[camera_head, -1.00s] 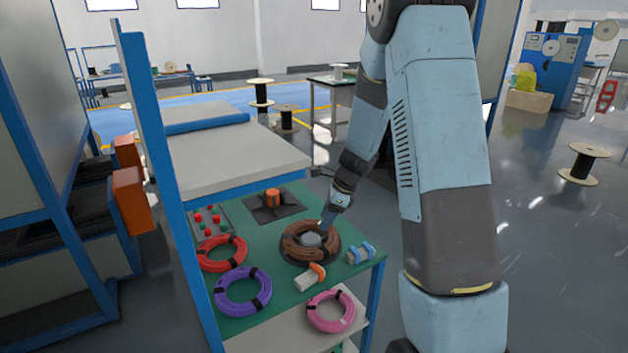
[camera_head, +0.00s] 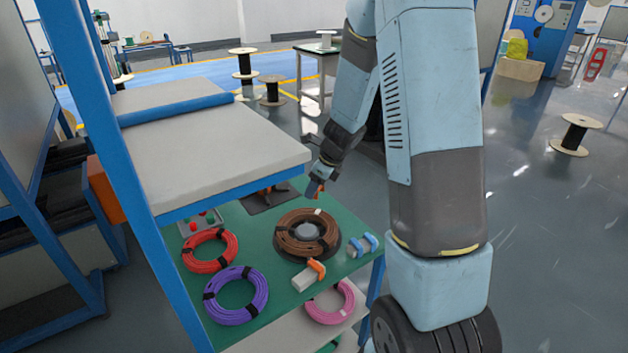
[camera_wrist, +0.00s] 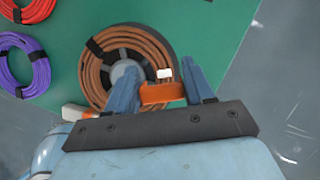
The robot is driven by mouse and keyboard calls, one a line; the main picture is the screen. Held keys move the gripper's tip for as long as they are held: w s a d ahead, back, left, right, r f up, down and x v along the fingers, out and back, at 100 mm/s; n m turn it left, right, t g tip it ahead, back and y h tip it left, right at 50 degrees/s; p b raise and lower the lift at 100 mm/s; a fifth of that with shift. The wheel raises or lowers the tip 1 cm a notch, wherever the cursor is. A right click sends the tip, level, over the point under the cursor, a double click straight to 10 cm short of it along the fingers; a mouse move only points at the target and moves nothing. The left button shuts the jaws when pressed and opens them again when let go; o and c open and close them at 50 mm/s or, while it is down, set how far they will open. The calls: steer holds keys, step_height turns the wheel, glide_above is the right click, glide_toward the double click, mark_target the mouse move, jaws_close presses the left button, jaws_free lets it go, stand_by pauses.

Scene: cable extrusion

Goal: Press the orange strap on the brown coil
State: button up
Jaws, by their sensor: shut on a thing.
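The brown coil (camera_head: 296,245) lies flat around a grey hub on a dark round base on the green tabletop. It also shows in the wrist view (camera_wrist: 96,72), with black ties. A small white patch (camera_head: 318,211) sits on its far edge and shows in the wrist view (camera_wrist: 164,73). In the wrist view, my gripper (camera_wrist: 163,88) is shut on an orange piece (camera_wrist: 161,93), which looks like the orange strap. A white holder (camera_head: 294,281) with an orange band stands in front of the coil.
Red (camera_head: 209,265) and purple (camera_head: 208,304) coils lie to the left, and a pink coil (camera_head: 318,316) lies lower. A blue-banded holder (camera_head: 355,250) is right of the brown coil. A grey upper shelf (camera_head: 200,150) overhangs the table's back left.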

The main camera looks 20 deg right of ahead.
glide_above(312, 210)
steer(key=d, duration=0.1)
steer(key=shift+s+f, duration=0.2)
steer(key=shift+f, duration=0.95)
steer(key=shift+s+f, duration=0.2)
steer(key=shift+f, duration=1.25)
steer(key=shift+w+a, duration=0.1)
steer(key=shift+a, duration=0.05)
steer(key=shift+f, duration=0.15)
steer(key=shift+f, duration=0.9)
steer(key=o, duration=0.9)
